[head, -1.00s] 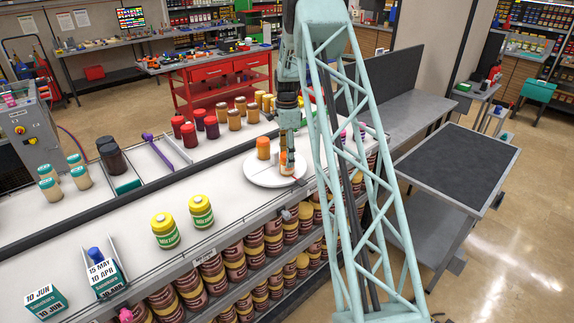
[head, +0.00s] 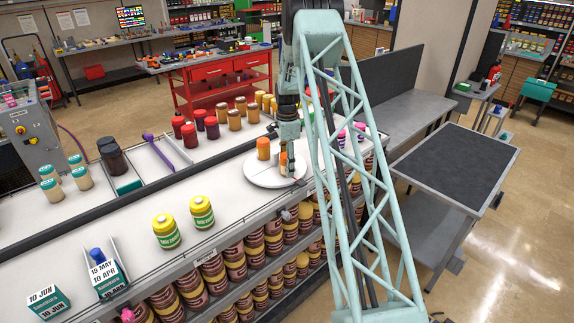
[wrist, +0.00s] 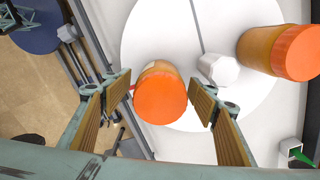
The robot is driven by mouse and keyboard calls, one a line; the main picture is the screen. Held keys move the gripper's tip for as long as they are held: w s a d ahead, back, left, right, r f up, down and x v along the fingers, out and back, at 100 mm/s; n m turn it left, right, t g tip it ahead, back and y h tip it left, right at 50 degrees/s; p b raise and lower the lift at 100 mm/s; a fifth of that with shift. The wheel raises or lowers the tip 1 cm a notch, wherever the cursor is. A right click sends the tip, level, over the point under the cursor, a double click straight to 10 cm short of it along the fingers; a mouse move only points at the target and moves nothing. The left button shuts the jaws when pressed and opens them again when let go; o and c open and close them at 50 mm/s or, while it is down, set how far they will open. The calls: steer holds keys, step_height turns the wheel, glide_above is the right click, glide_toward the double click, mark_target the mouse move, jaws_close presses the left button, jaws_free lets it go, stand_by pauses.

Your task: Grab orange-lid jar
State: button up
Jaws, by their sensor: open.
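An orange-lid jar (wrist: 160,94) stands on the white round plate (wrist: 140,45) in the wrist view. My gripper (wrist: 160,98) is open, with one finger on each side of this jar and a gap to each pad. In the head view my gripper (head: 287,152) points down over the plate (head: 256,180) and partly hides the jar (head: 284,162). A second orange-lid jar (wrist: 282,52) stands to the right in the wrist view, outside the fingers. It also shows left of my gripper in the head view (head: 263,149).
A small white hexagonal piece (wrist: 218,69) sits between the two jars, close to the right finger. Several red, brown and orange jars (head: 212,128) stand behind the plate. Two yellow-lid jars (head: 202,212) stand at the front left. The counter between is clear.

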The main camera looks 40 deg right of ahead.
steer(key=shift+f, duration=0.35)
steer(key=shift+c, duration=0.7)
steer(key=c, duration=1)
steer(key=shift+o, duration=0.2)
steer(key=shift+r+b, duration=0.5)
steer(key=shift+r, duration=1.3)
steer(key=s+a+r+b, duration=0.1)
steer(key=s+a+b, duration=0.1)
steer(key=s+a, duration=0.9)
steer(key=shift+a+r+b, duration=0.2)
steer(key=shift+b, duration=0.2)
steer(key=shift+s, duration=0.1)
